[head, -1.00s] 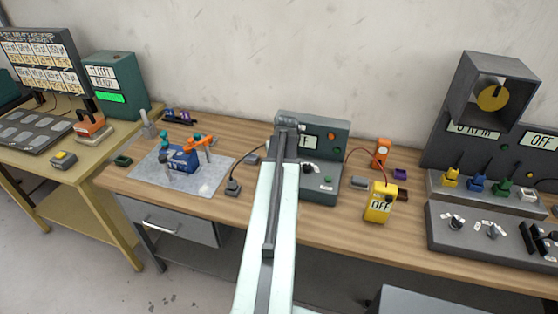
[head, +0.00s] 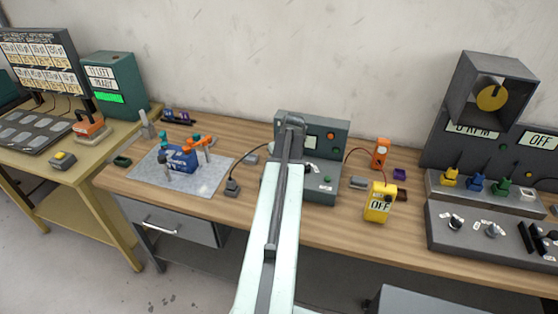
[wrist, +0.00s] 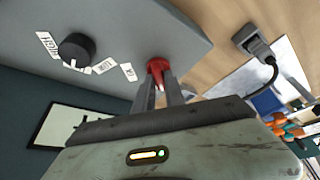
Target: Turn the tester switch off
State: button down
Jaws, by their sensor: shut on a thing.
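The tester (head: 338,135) is a dark grey-green box with a small pale screen (head: 312,142), a red button and a sloping front panel. My arm hides its left part in the head view. In the wrist view its panel (wrist: 120,22) carries a black round knob (wrist: 76,50) with white labels, one reading LOW. My gripper (wrist: 160,80) is shut on a small red piece (wrist: 157,68) at the panel's edge, apart from the knob. Whether this piece is a switch lever is unclear. The gripper is hidden behind my arm in the head view.
A black plug block with a cable (head: 233,187) and a grey mat (head: 205,182) with a blue device lie left. A control console (head: 490,232) stands far right.

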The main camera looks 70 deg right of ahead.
jog(key=c, duration=1.4)
grip_release()
jog(key=shift+a, duration=0.1)
jog(key=p+v, duration=0.7)
jog(key=shift+s+r, duration=0.2)
jog(key=shift+r, duration=0.15)
